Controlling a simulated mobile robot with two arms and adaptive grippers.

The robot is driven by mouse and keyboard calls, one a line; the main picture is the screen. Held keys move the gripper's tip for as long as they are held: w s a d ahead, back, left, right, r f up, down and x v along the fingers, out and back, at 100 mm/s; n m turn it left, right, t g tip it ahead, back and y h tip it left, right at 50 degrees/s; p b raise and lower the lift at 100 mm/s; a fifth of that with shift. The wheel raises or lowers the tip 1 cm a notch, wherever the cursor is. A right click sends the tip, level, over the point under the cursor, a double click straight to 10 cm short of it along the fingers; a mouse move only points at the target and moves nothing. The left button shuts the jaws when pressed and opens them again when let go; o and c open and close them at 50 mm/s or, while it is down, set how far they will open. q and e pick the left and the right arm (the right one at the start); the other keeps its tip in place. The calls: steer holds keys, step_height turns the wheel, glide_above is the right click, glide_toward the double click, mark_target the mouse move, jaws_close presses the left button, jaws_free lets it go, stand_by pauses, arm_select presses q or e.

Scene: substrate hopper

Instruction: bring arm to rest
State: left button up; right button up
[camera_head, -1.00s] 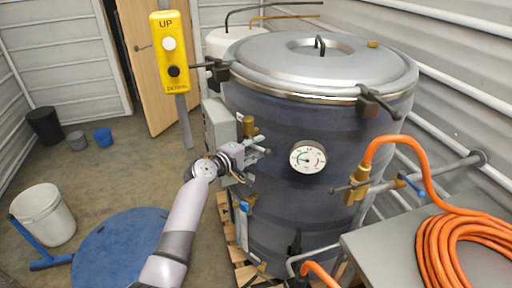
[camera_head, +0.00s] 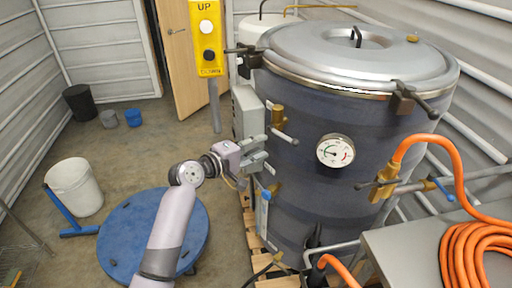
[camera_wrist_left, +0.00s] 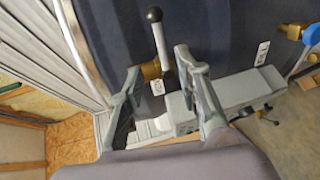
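My left gripper (camera_head: 262,152) is in front of the dark tank (camera_head: 310,130), below and left of a brass valve (camera_head: 278,117). In the left wrist view its two fingers (camera_wrist_left: 160,100) are spread apart, with nothing held between them. Beyond the fingers, that view shows a metal lever (camera_wrist_left: 160,38) with a black knob on a brass fitting, and a grey box (camera_wrist_left: 238,92). The gripper appears apart from the lever, though the gap is hard to judge. My right gripper is not in view.
A yellow UP/DOWN button box (camera_head: 207,38) hangs left of the tank. A blue round lid (camera_head: 120,245), a white bucket (camera_head: 75,187) and a grey table (camera_head: 410,250) with an orange hose (camera_head: 470,255) stand around.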

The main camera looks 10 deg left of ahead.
arm_select(q)
steer(key=shift+s+a, duration=0.1)
steer(key=shift+s, duration=0.05)
stand_by(0.3)
